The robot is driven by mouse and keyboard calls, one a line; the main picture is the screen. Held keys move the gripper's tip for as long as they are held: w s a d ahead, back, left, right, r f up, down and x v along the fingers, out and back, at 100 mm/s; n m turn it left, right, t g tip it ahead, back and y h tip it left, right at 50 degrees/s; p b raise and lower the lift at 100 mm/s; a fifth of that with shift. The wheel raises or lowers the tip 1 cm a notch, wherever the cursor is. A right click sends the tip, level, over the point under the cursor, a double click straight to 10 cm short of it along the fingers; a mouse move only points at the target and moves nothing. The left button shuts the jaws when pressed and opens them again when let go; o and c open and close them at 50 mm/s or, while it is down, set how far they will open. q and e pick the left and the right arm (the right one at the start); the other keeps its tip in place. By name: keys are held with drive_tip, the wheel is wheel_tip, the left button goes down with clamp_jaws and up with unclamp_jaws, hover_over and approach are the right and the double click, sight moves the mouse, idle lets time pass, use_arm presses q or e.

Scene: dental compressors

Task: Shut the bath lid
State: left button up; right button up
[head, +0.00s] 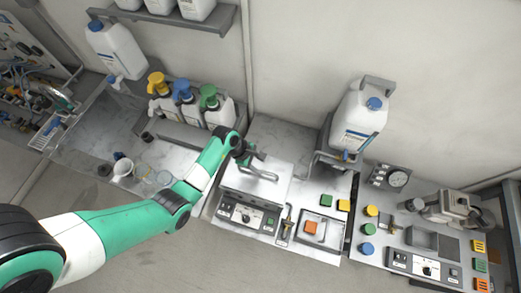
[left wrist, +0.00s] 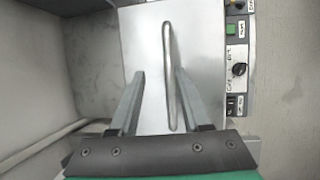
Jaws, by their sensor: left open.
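The bath lid (head: 245,184) is a flat metal plate over the bath unit, left of centre on the bench. It looks level; I cannot tell whether it is fully seated. A long loop handle (head: 262,175) stands on it. My left gripper (head: 252,155) is at the lid's back left, close to the handle. In the left wrist view the lid (left wrist: 143,45) fills the middle, and the open fingers of my left gripper (left wrist: 160,74) appear on either side of the handle (left wrist: 167,50). Contact is not visible. My right gripper is out of view.
A control panel (head: 246,216) with a knob fronts the bath. A white canister (head: 358,120) stands behind on the right. Bottles with coloured pumps (head: 184,98) stand at the back left.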

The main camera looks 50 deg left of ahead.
use_arm(q)
drive_tip(key=shift+w+a, duration=0.1)
drive_tip(key=p+v, duration=0.2)
drive_tip(key=v, duration=0.9)
drive_tip(key=shift+r, duration=0.3)
